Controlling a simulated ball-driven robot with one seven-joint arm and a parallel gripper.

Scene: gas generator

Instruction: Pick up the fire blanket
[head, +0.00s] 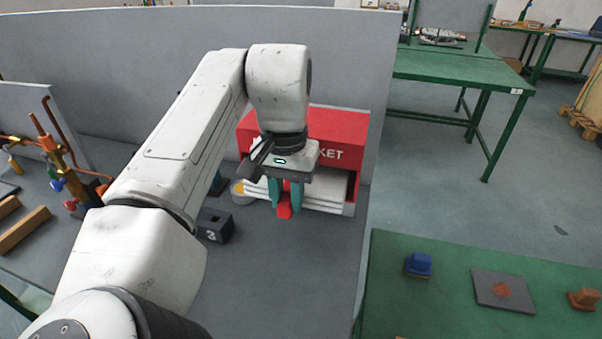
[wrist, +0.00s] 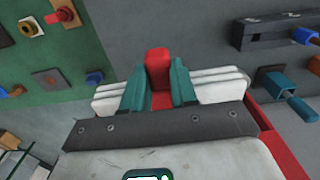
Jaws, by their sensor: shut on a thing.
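The fire blanket (head: 326,193) is a white, layered bundle at the front opening of a red box (head: 342,125) whose visible lettering ends in "KET". A red tab (head: 284,211) hangs at the blanket's front. My gripper (head: 286,198) points down there, with its two teal fingers on either side of the tab. In the wrist view the fingers (wrist: 158,88) are closed against the red tab (wrist: 158,62), with the white layers (wrist: 218,84) behind and to both sides. My gripper and wrist hide part of the box front and of the blanket.
A dark block marked 3 (head: 215,225) and a round pale container (head: 242,192) stand left of the box. Pipes and valves (head: 65,165) are at the far left. A grey partition (head: 350,60) rises behind. A green table (head: 470,255) with small items is at the right.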

